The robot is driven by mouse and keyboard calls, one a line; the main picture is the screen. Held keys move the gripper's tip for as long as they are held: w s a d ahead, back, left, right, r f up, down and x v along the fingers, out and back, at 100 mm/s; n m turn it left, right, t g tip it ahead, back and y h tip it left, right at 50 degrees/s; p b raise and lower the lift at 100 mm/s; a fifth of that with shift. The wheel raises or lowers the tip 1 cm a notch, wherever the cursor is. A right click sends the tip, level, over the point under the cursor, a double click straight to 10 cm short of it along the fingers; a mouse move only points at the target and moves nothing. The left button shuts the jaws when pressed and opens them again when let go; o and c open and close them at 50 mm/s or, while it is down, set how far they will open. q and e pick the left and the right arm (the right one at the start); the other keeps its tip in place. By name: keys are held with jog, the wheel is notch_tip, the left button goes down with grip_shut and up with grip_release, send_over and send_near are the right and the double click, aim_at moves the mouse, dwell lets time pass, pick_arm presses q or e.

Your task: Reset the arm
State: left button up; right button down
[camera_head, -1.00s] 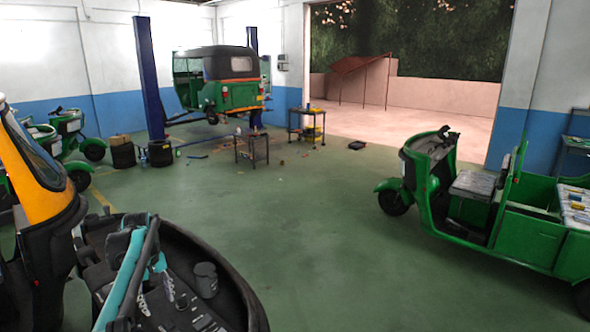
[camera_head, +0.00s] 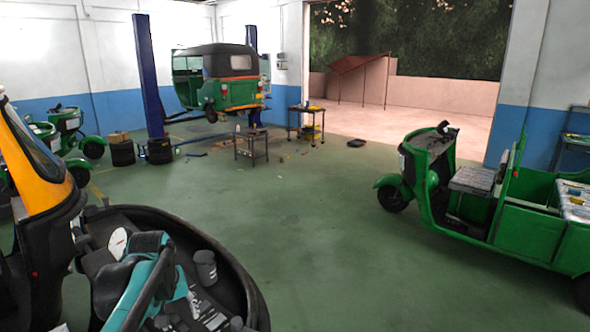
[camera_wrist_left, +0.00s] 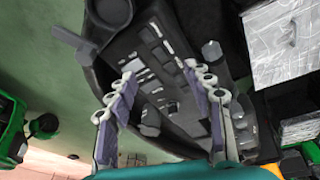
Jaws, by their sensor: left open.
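My left arm comes in at the lower left of the head view, with teal and dark links. Its left gripper (camera_head: 188,302) hangs low over a dark, curved-rim surface, and the arm partly hides it. In the left wrist view the gripper (camera_wrist_left: 160,74) shows two light-jointed fingers with purple-grey pads, spread wide apart. Nothing is between them; the dark slotted surface shows beyond, and I cannot tell whether they touch it. My right gripper is in no view.
A yellow-and-black vehicle (camera_head: 38,185) stands close at the left. A green open rickshaw (camera_head: 530,232) stands at the right. A green rickshaw (camera_head: 232,92) is raised by blue lift posts (camera_head: 148,75). A small table (camera_head: 251,140) stands near it. The middle floor is clear.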

pick_arm(q)
jog(key=s+d+f+m+t+b, duration=0.2)
jog(key=s+d+f+m+b, duration=0.1)
jog(key=s+d+f, duration=0.2)
jog(key=s+d+f+m+t+b, duration=0.2)
jog(key=s+d+f, duration=0.3)
jog(key=s+f, duration=0.4)
jog(key=s, duration=0.4)
jog(key=shift+s+m+h+b, duration=0.25)
jog(key=shift+m+h+b, duration=0.05)
jog(key=shift+m+b, duration=0.1)
